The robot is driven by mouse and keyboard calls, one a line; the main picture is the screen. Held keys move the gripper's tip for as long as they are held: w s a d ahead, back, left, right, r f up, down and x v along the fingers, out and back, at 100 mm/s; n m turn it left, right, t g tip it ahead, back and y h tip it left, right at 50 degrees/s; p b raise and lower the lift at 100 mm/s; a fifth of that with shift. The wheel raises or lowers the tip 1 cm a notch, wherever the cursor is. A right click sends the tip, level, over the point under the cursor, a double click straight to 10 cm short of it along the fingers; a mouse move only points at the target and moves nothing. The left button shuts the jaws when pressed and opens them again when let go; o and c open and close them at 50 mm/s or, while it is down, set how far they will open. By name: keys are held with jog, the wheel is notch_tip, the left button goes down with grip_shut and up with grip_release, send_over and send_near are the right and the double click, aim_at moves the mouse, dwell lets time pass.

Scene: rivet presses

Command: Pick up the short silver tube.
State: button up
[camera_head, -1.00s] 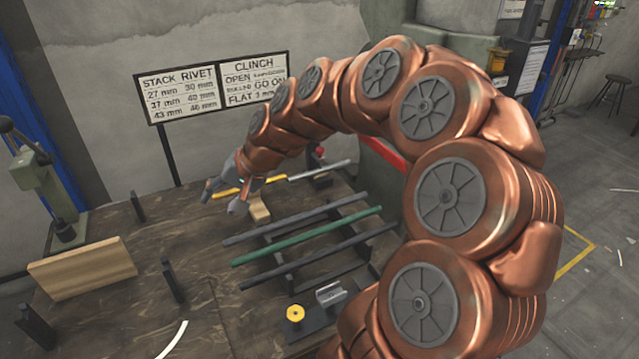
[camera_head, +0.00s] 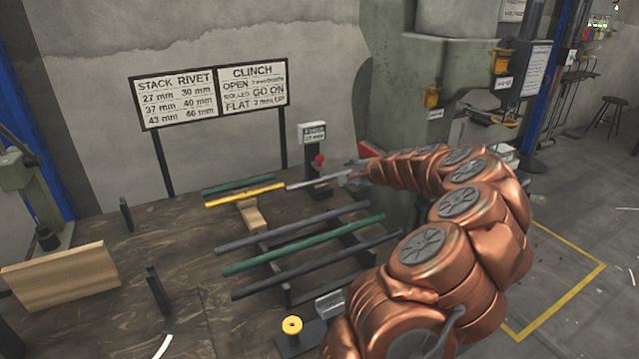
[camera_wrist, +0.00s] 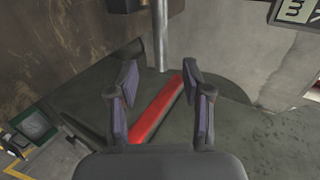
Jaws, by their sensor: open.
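The short silver tube (camera_head: 316,182) lies at the back right of the bench, its left end close to the end of a yellow tube (camera_head: 245,195). My gripper (camera_head: 354,171) is at the tube's right end in the head view, small and partly hard to make out. In the wrist view the silver tube (camera_wrist: 161,35) comes down from the top, and its near end lies about between the tips of my gripper (camera_wrist: 159,72). The two fingers are spread apart, and nothing is clamped between them. I cannot tell whether a finger touches the tube.
Dark and green tubes (camera_head: 303,246) lie across a rack in front. A post with a small sign (camera_head: 312,135) and a red knob (camera_head: 319,160) stands just behind the silver tube. A big green press (camera_head: 405,110) stands at right. A red bar (camera_wrist: 155,108) lies below my fingers.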

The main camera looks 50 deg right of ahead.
aim_at(320, 182)
jog(key=x, duration=0.2)
jog(key=a+x, duration=0.1)
jog(key=x, duration=0.2)
jog(key=shift+w+a, duration=0.1)
jog(key=shift+w, duration=0.05)
jog(key=shift+w+f, duration=0.15)
jog(key=shift+w, duration=0.25)
grip_shut()
